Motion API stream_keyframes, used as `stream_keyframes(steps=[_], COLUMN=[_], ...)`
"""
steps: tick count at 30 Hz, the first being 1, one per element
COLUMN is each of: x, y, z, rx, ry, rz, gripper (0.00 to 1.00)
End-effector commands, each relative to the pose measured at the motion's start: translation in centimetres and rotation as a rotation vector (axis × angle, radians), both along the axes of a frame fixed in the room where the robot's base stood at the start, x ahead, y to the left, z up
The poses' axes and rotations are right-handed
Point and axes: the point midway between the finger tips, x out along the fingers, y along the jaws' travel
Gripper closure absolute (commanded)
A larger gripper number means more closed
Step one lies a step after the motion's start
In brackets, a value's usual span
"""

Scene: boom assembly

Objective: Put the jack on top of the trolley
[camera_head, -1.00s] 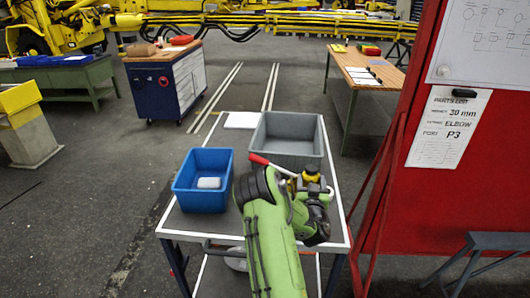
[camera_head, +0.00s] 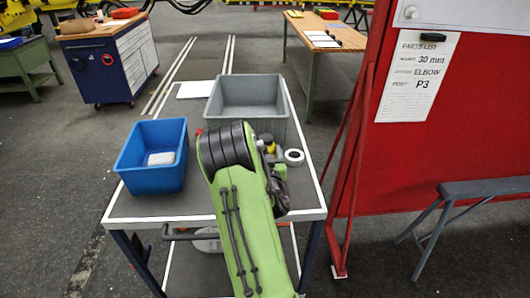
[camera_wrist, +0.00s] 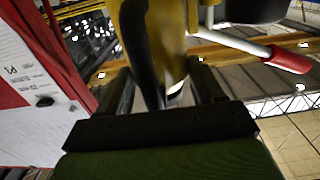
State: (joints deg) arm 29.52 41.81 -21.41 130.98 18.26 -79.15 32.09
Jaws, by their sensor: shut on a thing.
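The jack (camera_wrist: 178,45) is yellow with a pale lever ending in a red grip (camera_wrist: 290,59). In the wrist view it stands between the two dark fingers of my gripper (camera_wrist: 165,92), which is shut on it. In the head view my green arm hides most of it; a small yellow part (camera_head: 268,141) shows beside the wrist. The trolley (camera_head: 160,207) is the grey-topped cart with white edges and a front handle. My gripper appears over its right half; whether the jack touches the top is hidden.
On the trolley are a blue bin (camera_head: 137,180) holding a white item, a grey bin (camera_head: 246,87) behind, and a white ring (camera_head: 294,157) beside my wrist. A red board (camera_head: 440,160) stands close on the right.

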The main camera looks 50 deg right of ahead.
Motion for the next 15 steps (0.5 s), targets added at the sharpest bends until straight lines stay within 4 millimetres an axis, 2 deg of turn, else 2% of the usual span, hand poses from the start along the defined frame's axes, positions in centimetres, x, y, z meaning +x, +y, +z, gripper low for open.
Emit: stream_keyframes(steps=[4, 11, 15], x=[0.1, 0.1, 0.1], y=[-0.1, -0.1, -0.1], z=[-0.1, -2.9, -3.2], rx=[-0.016, -0.015, -0.015], ry=[-0.015, -0.015, -0.014], rz=[0.004, 0.004, 0.004], gripper=[1.00, 1.00, 1.00])
